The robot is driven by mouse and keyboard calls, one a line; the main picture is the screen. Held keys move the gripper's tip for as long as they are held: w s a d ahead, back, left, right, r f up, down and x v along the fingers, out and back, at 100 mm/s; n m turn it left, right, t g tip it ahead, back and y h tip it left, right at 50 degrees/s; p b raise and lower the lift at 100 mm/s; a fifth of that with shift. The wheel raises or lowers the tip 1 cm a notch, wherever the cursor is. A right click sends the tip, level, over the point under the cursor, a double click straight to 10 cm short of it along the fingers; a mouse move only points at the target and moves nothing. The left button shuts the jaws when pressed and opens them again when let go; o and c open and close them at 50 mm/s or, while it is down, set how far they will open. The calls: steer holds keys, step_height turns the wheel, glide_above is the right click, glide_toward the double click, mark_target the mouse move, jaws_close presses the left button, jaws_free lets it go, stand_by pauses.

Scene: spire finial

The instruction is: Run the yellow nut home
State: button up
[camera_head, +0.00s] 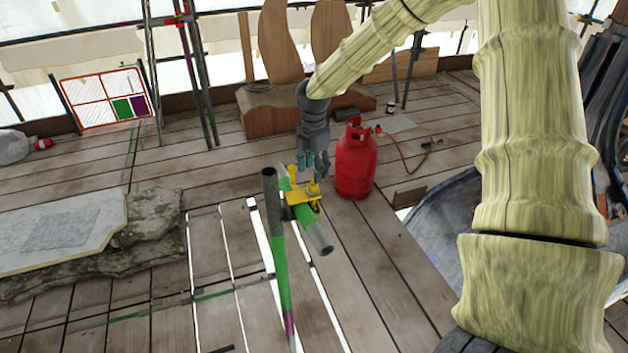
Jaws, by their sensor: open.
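A yellow clamp (303,197) sits where a green upright pole (280,250) meets a short green and grey tube (318,236) in the head view. Two small yellow parts stand up from the clamp, one at its left (293,174) and a knob-like one at its right (313,187). I cannot tell for certain which is the yellow nut, or how far down its thread it sits. My gripper (312,172) points down just above and behind the clamp, with its fingers open. It appears empty. Contact with the yellow parts cannot be told from this view.
A red gas bottle (356,165) stands close to the right of my gripper, with a hose (408,155) behind it. A stone slab (65,235) lies at the left. The plank floor (210,290) has open gaps. A scaffold frame (185,75) stands at the back.

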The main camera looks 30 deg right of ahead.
mark_target(313, 184)
step_height(313, 184, down, 3)
steer(key=shift+w+d+f+p, duration=0.1)
steer(key=shift+d+f+p, duration=0.1)
steer(key=shift+p, duration=0.35)
steer(key=shift+s+f, duration=0.25)
steer(key=shift+a+f, duration=0.1)
steer(key=shift+f, duration=0.2)
steer(key=shift+w+f+p, duration=0.25)
steer(key=shift+f+p, duration=0.1)
steer(key=shift+f, duration=0.5)
steer(key=shift+s, duration=0.15)
steer(key=c, duration=1)
